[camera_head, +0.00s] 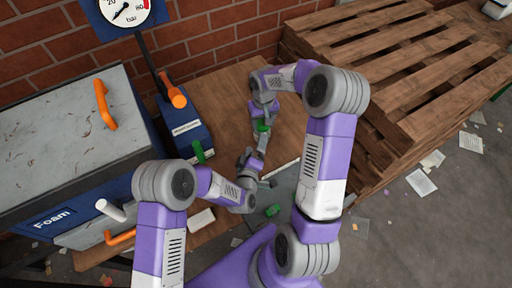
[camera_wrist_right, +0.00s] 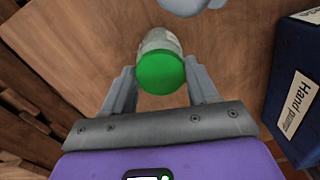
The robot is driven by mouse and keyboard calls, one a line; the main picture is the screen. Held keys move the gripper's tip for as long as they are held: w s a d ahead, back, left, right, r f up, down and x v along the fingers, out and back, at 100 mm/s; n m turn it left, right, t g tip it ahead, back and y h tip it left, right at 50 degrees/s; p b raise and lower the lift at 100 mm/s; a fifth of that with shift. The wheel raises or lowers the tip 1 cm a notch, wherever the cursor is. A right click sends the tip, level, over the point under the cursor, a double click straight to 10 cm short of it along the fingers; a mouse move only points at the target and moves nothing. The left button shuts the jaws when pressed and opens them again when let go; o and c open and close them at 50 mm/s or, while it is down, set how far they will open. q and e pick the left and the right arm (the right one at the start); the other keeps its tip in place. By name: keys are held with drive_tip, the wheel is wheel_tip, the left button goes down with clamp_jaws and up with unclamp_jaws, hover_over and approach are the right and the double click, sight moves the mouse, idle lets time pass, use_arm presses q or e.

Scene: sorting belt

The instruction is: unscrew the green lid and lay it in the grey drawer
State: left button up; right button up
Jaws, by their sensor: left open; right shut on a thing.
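The green lid (camera_wrist_right: 161,74) faces the right wrist camera and sits on a clear jar (camera_wrist_right: 160,40), which shows behind it. My right gripper (camera_wrist_right: 162,80) has a finger on each side of the lid and is shut on it. In the head view the lid is a small green patch (camera_head: 263,127) at the end of my right gripper; the jar is mostly hidden there. My left gripper (camera_head: 250,158) is open, just nearer than the lid. I cannot tell whether it touches the jar. A grey panel (camera_head: 80,237) with an orange handle at lower left may be the grey drawer.
A large Foam cabinet (camera_head: 60,130) fills the left. Wooden pallets (camera_head: 400,60) are stacked at right. Bare wooden tabletop (camera_head: 225,90) lies behind the grippers.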

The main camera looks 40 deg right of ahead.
sight(262, 130)
use_arm(q)
drive_tip(key=n, duration=0.5)
drive_tip(key=shift+a+f+y, duration=0.1)
drive_tip(key=shift+f+y, duration=0.1)
drive_tip(key=shift+y, duration=0.2)
drive_tip(key=n, duration=0.3)
drive_tip(key=shift+g, duration=0.4)
drive_tip(key=n, duration=0.4)
drive_tip(key=shift+n+y, duration=0.3)
drive_tip(key=shift+y, duration=0.1)
drive_tip(key=n, duration=0.4)
drive_tip(key=shift+s+r+n+g, duration=0.15)
drive_tip(key=shift+n+g, duration=0.15)
drive_tip(key=shift+g, duration=0.1)
drive_tip(key=w+d+f+n, duration=0.1)
drive_tip(key=w+d+n, duration=0.1)
drive_tip(key=w+d+f+n, duration=0.1)
drive_tip(key=w+d+n, duration=0.1)
drive_tip(key=d, duration=0.1)
drive_tip(key=w+d+f+n, duration=0.2)
drive_tip(key=w+d, duration=0.1)
drive_tip(key=shift+d+g+y, duration=0.15)
drive_tip(key=shift+g+y, duration=0.15)
drive_tip(key=shift+g, duration=0.1)
